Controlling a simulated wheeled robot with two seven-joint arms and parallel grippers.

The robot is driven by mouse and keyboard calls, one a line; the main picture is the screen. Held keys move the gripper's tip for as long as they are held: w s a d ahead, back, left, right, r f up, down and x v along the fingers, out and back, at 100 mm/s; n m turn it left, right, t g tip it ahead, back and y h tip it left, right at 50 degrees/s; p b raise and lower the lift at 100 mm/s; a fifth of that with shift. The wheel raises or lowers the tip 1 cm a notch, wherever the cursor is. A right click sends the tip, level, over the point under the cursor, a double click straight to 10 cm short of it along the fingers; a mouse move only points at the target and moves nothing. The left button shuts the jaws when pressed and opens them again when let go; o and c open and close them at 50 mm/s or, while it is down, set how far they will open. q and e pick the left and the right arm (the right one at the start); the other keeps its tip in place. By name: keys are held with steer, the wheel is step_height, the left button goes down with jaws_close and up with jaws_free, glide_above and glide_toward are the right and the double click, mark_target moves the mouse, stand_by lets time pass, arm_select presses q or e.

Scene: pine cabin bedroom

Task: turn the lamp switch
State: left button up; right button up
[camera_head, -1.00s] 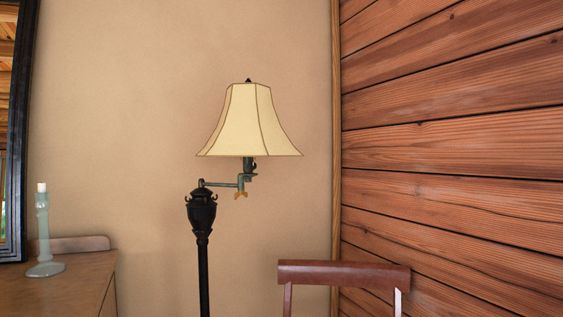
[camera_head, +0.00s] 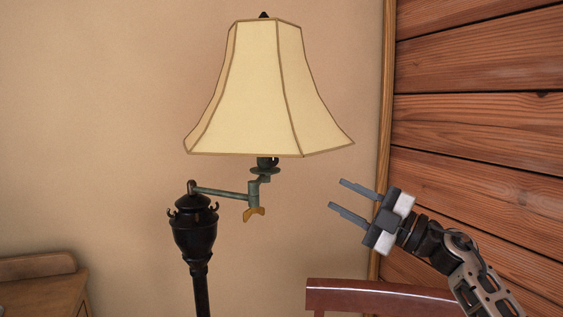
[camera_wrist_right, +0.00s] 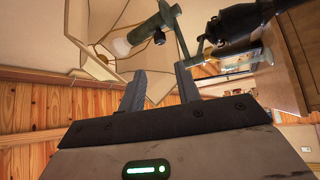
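The floor lamp has a cream panelled shade (camera_head: 265,95) and a black post (camera_head: 196,235). A greenish swing arm (camera_head: 222,193) joins the post to the socket under the shade. A small brass-coloured switch key (camera_head: 254,215) hangs below the end of that arm. My right gripper (camera_head: 336,193) is open and empty, right of the key and apart from it, with its fingers pointing left toward the lamp. In the right wrist view, the open fingers (camera_wrist_right: 160,72) show below the shade's underside (camera_wrist_right: 105,25) and the lamp arm (camera_wrist_right: 180,40). My left gripper is not in view.
A reddish-brown chair back (camera_head: 380,296) stands below my right arm. A plank wall (camera_head: 480,120) is close on the right. A wooden dresser (camera_head: 45,290) is at the lower left. The space between gripper and key looks clear.

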mark_target(276, 162)
steer(key=p+x, duration=0.2)
steer(key=x, duration=1.3)
steer(key=c, duration=0.7)
